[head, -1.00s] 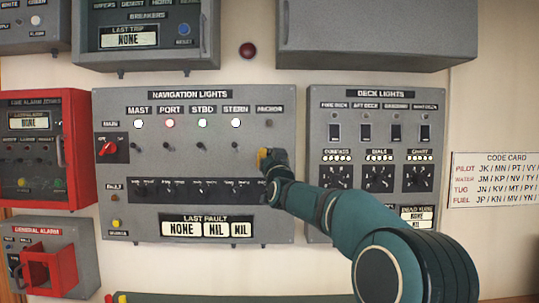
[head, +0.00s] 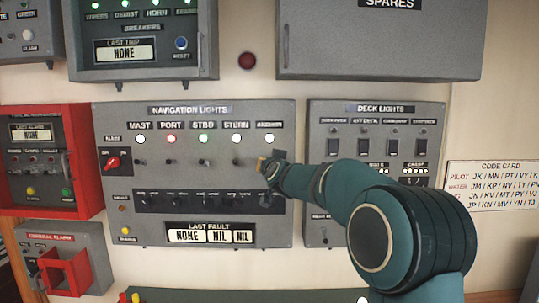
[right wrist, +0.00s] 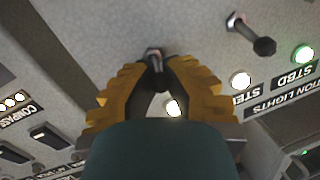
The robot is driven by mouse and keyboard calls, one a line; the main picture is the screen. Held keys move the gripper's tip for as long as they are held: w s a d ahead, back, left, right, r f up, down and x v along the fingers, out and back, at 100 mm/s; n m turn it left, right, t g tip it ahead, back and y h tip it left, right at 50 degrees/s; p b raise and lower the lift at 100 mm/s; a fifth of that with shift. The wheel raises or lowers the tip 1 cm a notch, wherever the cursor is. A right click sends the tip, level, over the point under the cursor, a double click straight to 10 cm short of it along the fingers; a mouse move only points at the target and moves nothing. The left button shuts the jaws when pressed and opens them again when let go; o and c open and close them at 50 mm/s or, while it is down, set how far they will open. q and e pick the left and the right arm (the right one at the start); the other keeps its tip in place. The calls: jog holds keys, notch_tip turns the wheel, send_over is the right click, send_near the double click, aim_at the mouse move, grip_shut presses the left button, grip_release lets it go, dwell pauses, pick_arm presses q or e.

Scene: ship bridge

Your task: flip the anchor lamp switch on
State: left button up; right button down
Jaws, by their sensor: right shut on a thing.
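The grey navigation lights panel (head: 272,228) is on the wall in the head view. Its anchor lamp (head: 269,138), at the right end of the lamp row, glows white. My right gripper (head: 262,163) is at the anchor switch just below that lamp. In the right wrist view its yellow fingers are closed in around the anchor switch lever (right wrist: 155,66), which is partly hidden between them. The anchor lamp (right wrist: 173,108) also shows between the fingers. My left gripper is not in view.
The stern switch (right wrist: 252,35) stands close beside my right gripper. The deck lights panel (head: 372,125) is to the right, partly behind my right arm. A red fire alarm box (head: 82,150) juts out at the left. Grey cabinets (head: 385,40) hang above.

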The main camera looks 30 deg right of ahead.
jog(key=shift+r+g+p, duration=0.35)
jog(key=shift+r+g, duration=0.1)
jog(key=shift+g, duration=0.05)
jog(key=shift+w+d+r+g+y, duration=0.1)
jog(key=shift+r+g+y, duration=0.15)
jog(key=shift+g+y, duration=0.25)
jog(key=c, duration=0.9)
grip_release()
jog(key=shift+f, duration=0.1)
jog(key=shift+v, duration=6.05)
